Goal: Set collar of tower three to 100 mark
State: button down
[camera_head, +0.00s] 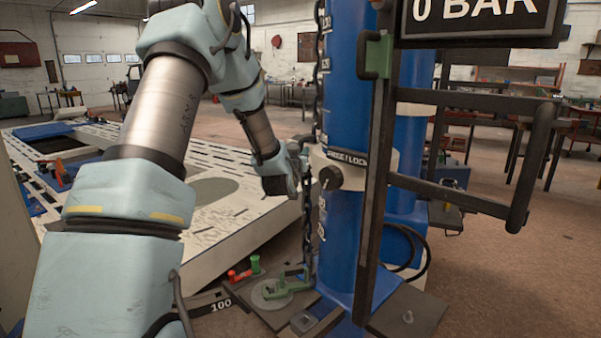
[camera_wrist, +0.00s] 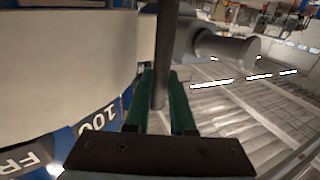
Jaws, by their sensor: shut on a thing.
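A blue tower (camera_head: 345,80) with white scale marks stands right of centre in the head view. A cream collar (camera_head: 380,170) rings it, with a FREE/LOCK label (camera_head: 347,159) and a black knob (camera_head: 331,177). My gripper (camera_head: 300,150) is at the collar's left side, small in that view. In the wrist view, the green fingers of my gripper (camera_wrist: 160,105) are shut on a thin grey rod (camera_wrist: 163,60) beside the cream collar (camera_wrist: 65,60). The collar's reading is unclear.
A dark upright frame with a handle (camera_head: 520,170) stands right of the tower, below a "0 BAR" display (camera_head: 480,18). A chain (camera_head: 308,225) hangs along the tower's left. A green clamp (camera_head: 288,285) sits at its foot. A slotted table (camera_head: 235,165) lies left.

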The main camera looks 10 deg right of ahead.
jog(key=shift+r, duration=0.7)
jog(key=shift+f, duration=0.1)
jog(key=c, duration=1.1)
grip_release()
jog(key=shift+f, duration=0.1)
jog(key=shift+o, duration=0.2)
jog(key=b+v, duration=0.3)
jog(key=v, duration=0.7)
jog(key=shift+s+a, duration=0.2)
jog(key=shift+s, duration=0.15)
